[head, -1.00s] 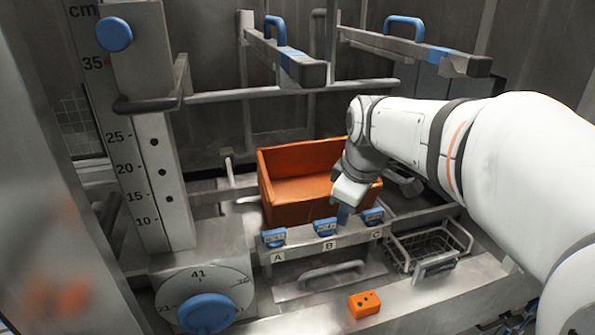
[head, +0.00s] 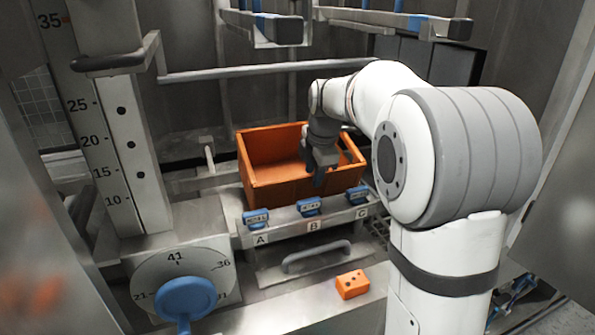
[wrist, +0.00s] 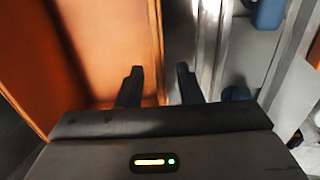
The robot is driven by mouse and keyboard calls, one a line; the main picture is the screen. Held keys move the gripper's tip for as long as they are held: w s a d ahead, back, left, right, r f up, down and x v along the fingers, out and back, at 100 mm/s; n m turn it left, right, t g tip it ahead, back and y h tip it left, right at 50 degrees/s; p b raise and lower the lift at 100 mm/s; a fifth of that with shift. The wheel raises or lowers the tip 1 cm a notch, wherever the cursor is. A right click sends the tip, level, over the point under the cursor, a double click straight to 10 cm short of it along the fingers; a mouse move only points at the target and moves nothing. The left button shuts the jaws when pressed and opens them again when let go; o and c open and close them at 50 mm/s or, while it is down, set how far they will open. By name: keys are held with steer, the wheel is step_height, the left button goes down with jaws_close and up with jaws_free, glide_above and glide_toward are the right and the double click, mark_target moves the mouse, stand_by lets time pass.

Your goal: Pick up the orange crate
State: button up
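The orange crate (head: 276,189) sits upright and open-topped on a metal ledge behind the blue tags. In the wrist view its orange interior (wrist: 105,45) fills the left side. My gripper (head: 318,180) is over the near wall of the crate, right of its middle, pointing down. In the wrist view my gripper (wrist: 160,72) is open, with two dark fingers apart. The crate's rim edge runs between them, with a gap visible on the right side. Whether a finger touches the wall cannot be told.
Blue tags A (head: 256,218), B (head: 309,206) and C (head: 357,195) line the ledge in front. A small orange block (head: 352,284) lies on the near metal surface. A blue knob (head: 186,298) is at front left. Metal bars (head: 265,72) cross above and behind.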

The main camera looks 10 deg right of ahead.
steer(key=shift+x, duration=1.55)
steer(key=shift+c, duration=0.3)
steer(key=shift+r, duration=0.1)
jaws_close()
